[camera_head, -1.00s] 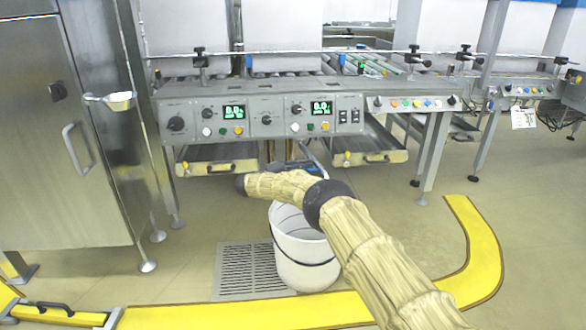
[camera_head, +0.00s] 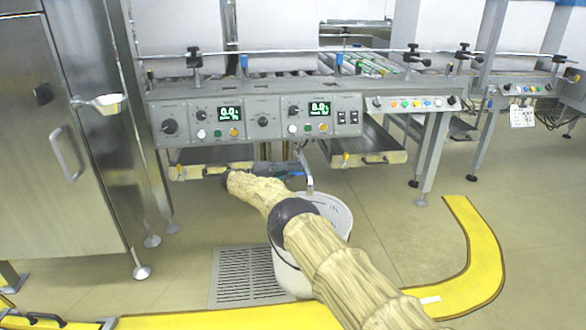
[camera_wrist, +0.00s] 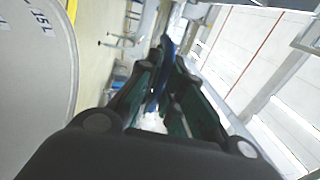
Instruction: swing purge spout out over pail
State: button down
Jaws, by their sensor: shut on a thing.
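The purge spout (camera_head: 306,168) is a thin grey pipe under the control panel in the head view. Its bent end points down above the back part of the white pail (camera_head: 338,212). My gripper (camera_head: 275,169) is just left of the spout, partly hidden by my arm. In the wrist view my gripper (camera_wrist: 170,62) is shut on a narrow blue part (camera_wrist: 165,50), apparently the spout's handle; its far end is unclear. The pail, marked 15 L, fills the left of the wrist view (camera_wrist: 35,70). My forearm covers part of the pail in the head view.
The control panel (camera_head: 262,118) is directly above, with shallow trays (camera_head: 212,160) and (camera_head: 365,158) below it. A floor grate (camera_head: 240,275) lies beside the pail. A steel cabinet (camera_head: 60,140) stands left. Yellow floor edging (camera_head: 475,250) curves around the front and right.

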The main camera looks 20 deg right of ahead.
jog(key=shift+w+a, duration=0.1)
jog(key=shift+a, duration=0.15)
dwell(0.5)
jog(key=c, duration=1.5)
grip_release()
jog(key=shift+a, duration=0.15)
jog(key=shift+c, duration=0.2)
